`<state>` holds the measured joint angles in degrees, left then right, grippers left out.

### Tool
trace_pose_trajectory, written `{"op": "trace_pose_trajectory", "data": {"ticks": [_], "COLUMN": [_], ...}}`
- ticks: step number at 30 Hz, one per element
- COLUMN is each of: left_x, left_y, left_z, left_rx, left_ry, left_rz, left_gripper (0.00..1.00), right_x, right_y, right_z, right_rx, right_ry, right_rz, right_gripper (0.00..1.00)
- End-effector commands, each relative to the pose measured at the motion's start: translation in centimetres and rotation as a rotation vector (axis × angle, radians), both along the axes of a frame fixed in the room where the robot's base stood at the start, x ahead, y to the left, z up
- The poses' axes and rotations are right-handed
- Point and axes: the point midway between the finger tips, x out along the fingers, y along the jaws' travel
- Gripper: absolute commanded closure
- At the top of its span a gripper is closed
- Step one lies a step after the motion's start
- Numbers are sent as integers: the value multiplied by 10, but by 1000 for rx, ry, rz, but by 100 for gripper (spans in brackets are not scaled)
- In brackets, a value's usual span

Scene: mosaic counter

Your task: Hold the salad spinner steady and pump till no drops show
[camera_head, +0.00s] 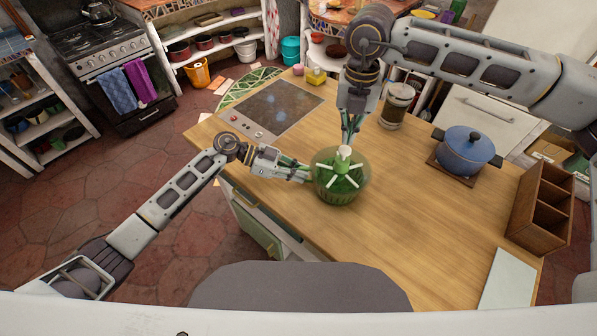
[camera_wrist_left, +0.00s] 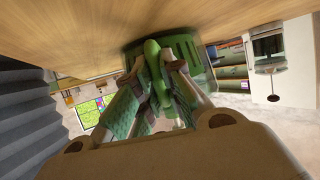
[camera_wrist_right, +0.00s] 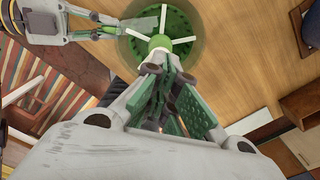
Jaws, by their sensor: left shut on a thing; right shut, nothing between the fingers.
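The salad spinner (camera_head: 338,194) stands upright on the wooden counter, with a green basket under a clear lid with white spokes. A pale green pump knob (camera_head: 343,152) rises from the lid's middle; it also shows in the right wrist view (camera_wrist_right: 160,41). My left gripper (camera_head: 310,177) is shut on a green grip (camera_wrist_left: 152,58) at the spinner's left side. My right gripper (camera_head: 346,143) points down, shut and empty, its fingertips at the knob's top; whether they touch cannot be told. Drops are too small to make out.
A black cooktop (camera_head: 272,109) lies to the left at the back. A lidded jar (camera_head: 396,106) stands behind the spinner. A blue pot (camera_head: 466,150) and a wooden divided box (camera_head: 541,207) are to the right.

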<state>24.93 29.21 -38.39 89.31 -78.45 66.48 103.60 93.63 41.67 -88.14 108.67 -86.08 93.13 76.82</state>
Motion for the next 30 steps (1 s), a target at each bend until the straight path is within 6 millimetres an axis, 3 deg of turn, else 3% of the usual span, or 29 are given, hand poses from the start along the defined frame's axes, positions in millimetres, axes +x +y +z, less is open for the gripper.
{"op": "trace_pose_trajectory", "data": {"ticks": [9,30], "left_x": [0,0], "left_y": [-1,0], "left_z": [2,2], "left_rx": [-3,-3], "left_ry": [-1,-1], "left_rz": [1,1], "left_gripper": [100,100], "right_x": [0,0], "right_y": [0,0], "right_z": [-17,-19], "right_rx": [-1,-1], "right_ry": [1,0], "right_rz": [0,0], "right_gripper": [100,100]}}
